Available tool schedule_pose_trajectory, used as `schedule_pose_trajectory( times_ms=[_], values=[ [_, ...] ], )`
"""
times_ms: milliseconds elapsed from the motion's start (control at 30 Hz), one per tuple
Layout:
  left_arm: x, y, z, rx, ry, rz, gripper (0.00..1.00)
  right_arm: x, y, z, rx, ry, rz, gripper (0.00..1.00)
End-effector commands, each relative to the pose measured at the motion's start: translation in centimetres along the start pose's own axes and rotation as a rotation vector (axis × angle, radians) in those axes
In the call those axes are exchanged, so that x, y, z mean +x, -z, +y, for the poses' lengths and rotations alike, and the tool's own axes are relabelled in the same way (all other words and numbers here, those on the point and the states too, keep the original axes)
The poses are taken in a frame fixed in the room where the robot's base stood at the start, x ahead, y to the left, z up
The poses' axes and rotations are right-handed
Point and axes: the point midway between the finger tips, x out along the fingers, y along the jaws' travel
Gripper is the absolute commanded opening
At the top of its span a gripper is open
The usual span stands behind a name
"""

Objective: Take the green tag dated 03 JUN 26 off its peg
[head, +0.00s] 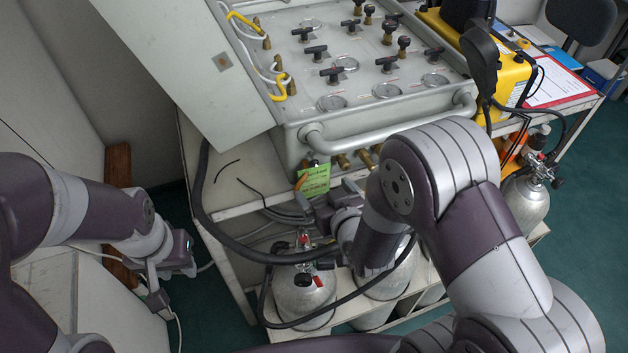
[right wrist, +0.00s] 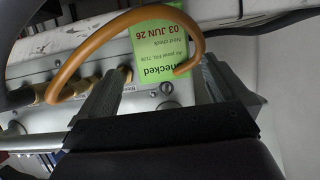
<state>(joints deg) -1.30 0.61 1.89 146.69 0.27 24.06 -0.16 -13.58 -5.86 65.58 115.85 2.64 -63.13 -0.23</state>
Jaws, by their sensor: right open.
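The green tag (head: 315,179) hangs at the front of the grey air panel, below its front rail. In the right wrist view the tag (right wrist: 164,42) appears upside down, with "03 JUN 26" in red and "checked" in black. My right gripper (head: 312,205) is just below the tag in the head view. In the right wrist view its open fingers (right wrist: 160,84) stand either side of the tag's edge, with nothing gripped. The peg is not clearly visible. My left gripper (head: 157,299) hangs low at the left, away from the tag; its jaws are unclear.
The grey panel (head: 365,75) carries several valves and gauges. Cylinders (head: 304,292) stand below. A black hose (head: 225,240) loops beside the right gripper.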

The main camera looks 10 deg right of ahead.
Motion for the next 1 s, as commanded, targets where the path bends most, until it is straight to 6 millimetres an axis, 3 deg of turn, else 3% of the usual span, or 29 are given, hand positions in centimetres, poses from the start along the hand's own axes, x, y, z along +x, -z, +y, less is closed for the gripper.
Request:
schedule_pose_trajectory(
  times_ms=[333,667,800,1000],
  values=[
    [0.0,0.0,0.0,0.0,0.0,0.0,0.37,4.3,-0.5,-0.1,0.0,0.0,-0.002,1.0],
    [0.0,0.0,0.0,0.0,0.0,0.001,0.37,5.0,-0.5,-0.1,0.0,0.0,-0.001,1.0],
    [0.0,0.0,0.0,0.0,0.0,0.0,0.37,5.0,-0.5,-0.1,0.0,0.0,-0.001,0.54],
    [0.0,0.0,0.0,0.0,0.0,0.001,0.37,5.0,-0.5,-0.1,0.0,0.0,-0.001,0.53]
  ],
)
